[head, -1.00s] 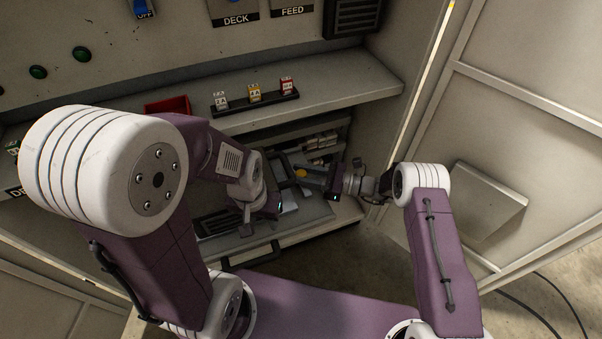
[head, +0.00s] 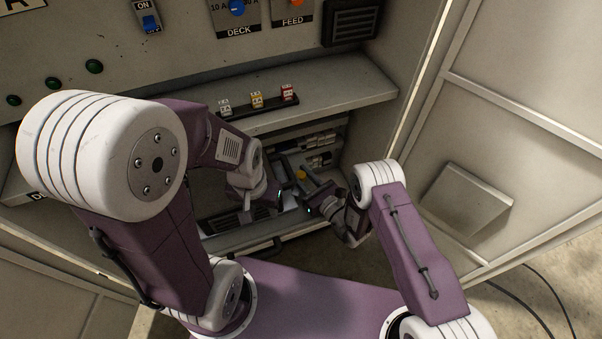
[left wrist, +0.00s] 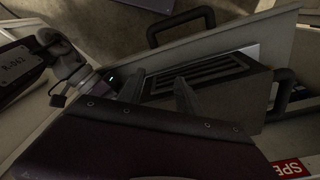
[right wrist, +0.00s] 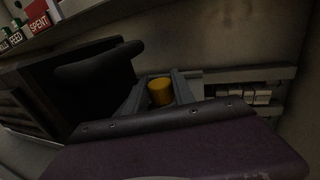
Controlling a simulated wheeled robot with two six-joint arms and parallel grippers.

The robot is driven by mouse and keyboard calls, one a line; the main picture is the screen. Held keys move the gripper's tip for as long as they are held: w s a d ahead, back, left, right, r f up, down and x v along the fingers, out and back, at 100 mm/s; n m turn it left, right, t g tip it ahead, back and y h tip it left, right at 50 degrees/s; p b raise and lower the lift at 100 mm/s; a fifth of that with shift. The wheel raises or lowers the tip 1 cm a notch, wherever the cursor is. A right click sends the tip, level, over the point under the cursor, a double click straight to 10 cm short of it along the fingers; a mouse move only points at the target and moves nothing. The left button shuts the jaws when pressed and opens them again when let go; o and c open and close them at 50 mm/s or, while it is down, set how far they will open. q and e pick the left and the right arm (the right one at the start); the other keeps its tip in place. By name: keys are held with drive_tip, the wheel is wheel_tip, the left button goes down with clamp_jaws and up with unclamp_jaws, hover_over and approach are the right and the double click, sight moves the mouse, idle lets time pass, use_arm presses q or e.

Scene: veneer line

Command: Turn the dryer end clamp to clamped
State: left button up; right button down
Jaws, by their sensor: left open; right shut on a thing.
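A yellow cylindrical knob (right wrist: 160,92) sits between the fingers of my right gripper (right wrist: 159,98) in the right wrist view. The knob shows as a small yellow spot (head: 301,174) in the head view, below the shelf, with my right gripper (head: 304,186) at it. The right gripper is shut on it; whether it belongs to the dryer end clamp I cannot tell. My left gripper (head: 286,198) is open, over a dark slotted box (head: 228,222). In the left wrist view its fingers (left wrist: 163,88) stand apart in front of the slotted box (left wrist: 210,72), with nothing seen between them.
A shelf (head: 345,86) above carries a dark strip (head: 262,108) with white, yellow and red blocks. A black handle (left wrist: 180,24) is on the front edge near the left gripper. A cabinet side panel (head: 520,130) stands at the right. My two hands are close together.

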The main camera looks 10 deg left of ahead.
sight(305, 178)
drive_tip(key=shift+w+m+t+h, duration=0.1)
drive_tip(key=shift+m+t+h, duration=0.5)
drive_tip(key=shift+t, duration=0.1)
drive_tip(key=c, duration=1.1)
unclamp_jaws()
drive_tip(key=shift+o, duration=0.2)
drive_tip(key=v, duration=0.7)
drive_tip(key=shift+s+d+r+p, duration=0.3)
drive_tip(key=shift+d+r+p, duration=0.15)
drive_tip(key=shift+p, duration=0.8)
drive_tip(key=shift+s+d+f+p, duration=0.15)
drive_tip(key=shift+s+d+p, duration=0.05)
drive_tip(key=shift+s+p, duration=0.1)
drive_tip(key=shift+s+d+f, duration=0.1)
drive_tip(key=shift+s+d, duration=0.05)
drive_tip(key=shift+f, duration=0.15)
